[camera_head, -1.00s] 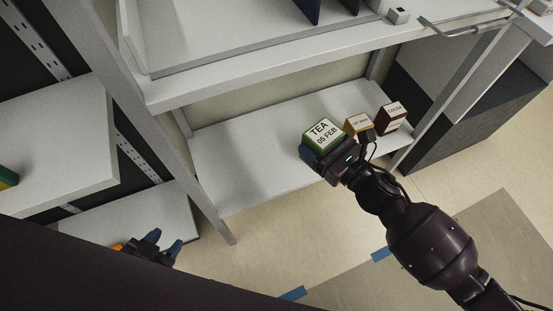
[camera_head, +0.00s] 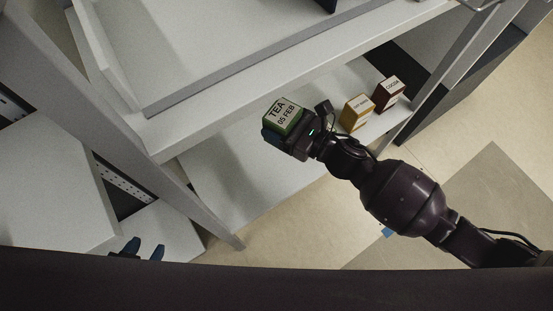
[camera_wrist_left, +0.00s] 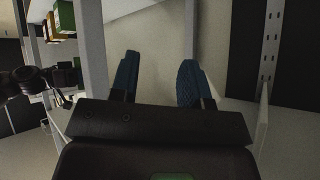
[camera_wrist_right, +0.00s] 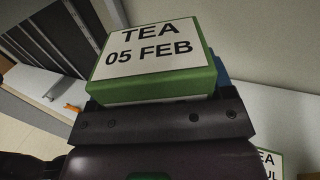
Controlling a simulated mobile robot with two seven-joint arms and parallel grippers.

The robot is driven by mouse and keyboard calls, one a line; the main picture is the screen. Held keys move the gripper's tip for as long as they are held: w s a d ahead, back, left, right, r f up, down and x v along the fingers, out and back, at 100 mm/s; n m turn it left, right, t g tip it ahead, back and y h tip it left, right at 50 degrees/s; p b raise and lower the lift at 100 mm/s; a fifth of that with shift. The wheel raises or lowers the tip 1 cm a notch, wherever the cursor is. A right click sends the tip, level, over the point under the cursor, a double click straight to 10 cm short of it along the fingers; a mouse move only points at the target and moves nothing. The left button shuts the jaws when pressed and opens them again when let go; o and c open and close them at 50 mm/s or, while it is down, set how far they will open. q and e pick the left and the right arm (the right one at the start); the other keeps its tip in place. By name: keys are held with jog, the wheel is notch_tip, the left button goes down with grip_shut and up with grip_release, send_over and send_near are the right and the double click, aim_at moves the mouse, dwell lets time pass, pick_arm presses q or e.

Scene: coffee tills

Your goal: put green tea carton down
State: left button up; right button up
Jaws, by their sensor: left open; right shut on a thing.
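The green tea carton (camera_head: 283,112), with a white label reading "TEA 05 FEB", is held by my right gripper (camera_head: 284,136). In the right wrist view the carton (camera_wrist_right: 155,62) sits between the fingers, label facing the camera, and mostly hides them. In the head view it overlaps the lower shelf and the front edge of the board above; I cannot tell its height over the shelf. My left gripper (camera_head: 141,248) is low at the left, away from the carton; the left wrist view shows its blue fingers (camera_wrist_left: 158,82) apart and empty.
The white lower shelf (camera_head: 232,189) has bare room at its left. A yellow carton (camera_head: 355,114) and a brown cocoa carton (camera_head: 389,94) stand at its right. A shelf post (camera_head: 165,175) rises left of it. Part of another tea label (camera_wrist_right: 267,159) shows in the right wrist view.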

notch_tip(320, 180, down, 19)
jog(key=b, duration=0.7)
jog(key=shift+s+f+b, duration=0.15)
jog(key=shift+f+b, duration=0.05)
jog(key=shift+b, duration=0.15)
jog(key=shift+f, duration=0.1)
pick_arm(q)
jog(key=t, duration=0.2)
jog(key=shift+w+a+f+n+t, duration=0.3)
jog(key=shift+w+f, duration=0.05)
pick_arm(e)
jog(key=o, duration=1)
pick_arm(q)
jog(key=shift+r, duration=0.1)
